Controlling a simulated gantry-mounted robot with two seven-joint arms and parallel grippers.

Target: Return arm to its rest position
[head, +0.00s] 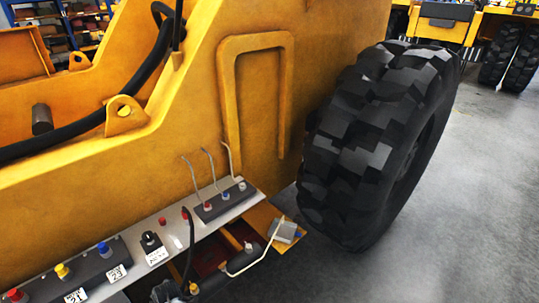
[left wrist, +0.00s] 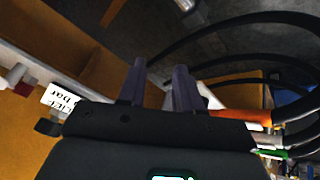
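My left gripper (left wrist: 160,78) shows in the left wrist view. Its two dark purple fingers stand apart with nothing seen between them. A grey panel edge with a white printed label (left wrist: 62,100) and a dark knob (left wrist: 47,126) lies to the left of the fingers. An orange-sleeved part (left wrist: 240,115) and black hoses (left wrist: 265,18) lie to the right. In the head view I cannot clearly make out either gripper. My right gripper is in neither view.
A yellow machine body (head: 90,165) fills the left of the head view. A control panel (head: 180,237) with coloured buttons and labels runs along its lower side. A large black tyre (head: 370,145) stands right of centre. Grey floor (head: 460,220) is clear at the right.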

